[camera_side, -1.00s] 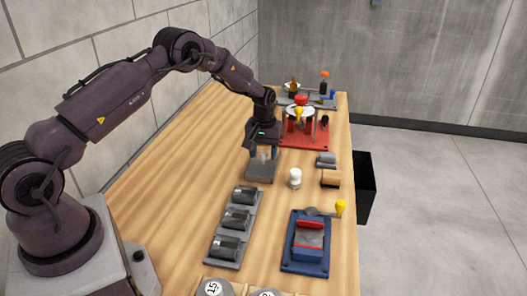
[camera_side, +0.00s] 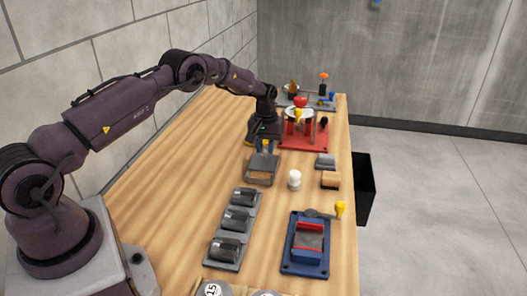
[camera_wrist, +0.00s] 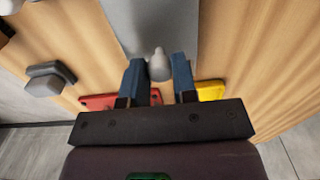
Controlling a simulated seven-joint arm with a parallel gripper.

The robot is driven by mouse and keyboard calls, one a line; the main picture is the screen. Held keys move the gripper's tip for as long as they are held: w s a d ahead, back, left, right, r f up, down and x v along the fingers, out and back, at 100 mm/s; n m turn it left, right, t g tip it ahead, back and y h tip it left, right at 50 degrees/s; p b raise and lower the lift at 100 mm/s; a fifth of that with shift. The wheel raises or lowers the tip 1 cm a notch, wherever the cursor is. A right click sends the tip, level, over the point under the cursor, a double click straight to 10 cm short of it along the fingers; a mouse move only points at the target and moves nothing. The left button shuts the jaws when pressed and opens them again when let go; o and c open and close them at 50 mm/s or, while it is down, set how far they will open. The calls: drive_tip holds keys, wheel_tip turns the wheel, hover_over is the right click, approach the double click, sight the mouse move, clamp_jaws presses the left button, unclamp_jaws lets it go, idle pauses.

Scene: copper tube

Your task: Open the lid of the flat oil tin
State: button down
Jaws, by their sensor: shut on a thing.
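The flat oil tin (camera_side: 261,179) is a low grey box on the wooden table, in the middle of the side view. Its grey lid (camera_side: 263,162) is tilted up, and a gap shows beneath it on the near side. In the wrist view the lid (camera_wrist: 150,25) fills the top centre. A light grey knob (camera_wrist: 159,66) stands out from it between the blue fingers. My gripper (camera_wrist: 159,75) is shut on this knob. In the side view my gripper (camera_side: 265,147) is at the tin's far side. The tin's inside is mostly hidden.
A red-based stand (camera_side: 303,142) is close behind and right of my gripper. A white bottle (camera_side: 294,180) stands right of the tin. A grey rack (camera_side: 234,230) with dark cylinders and a blue fixture (camera_side: 306,244) lie nearer. The table's left side is clear.

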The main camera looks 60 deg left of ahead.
drive_tip(key=shift+w+a, duration=1.1)
drive_tip(key=shift+w, duration=0.15)
drive_tip(key=c, duration=0.9)
unclamp_jaws()
drive_tip(key=shift+a, duration=0.1)
wheel_tip(320, 180, up, 13)
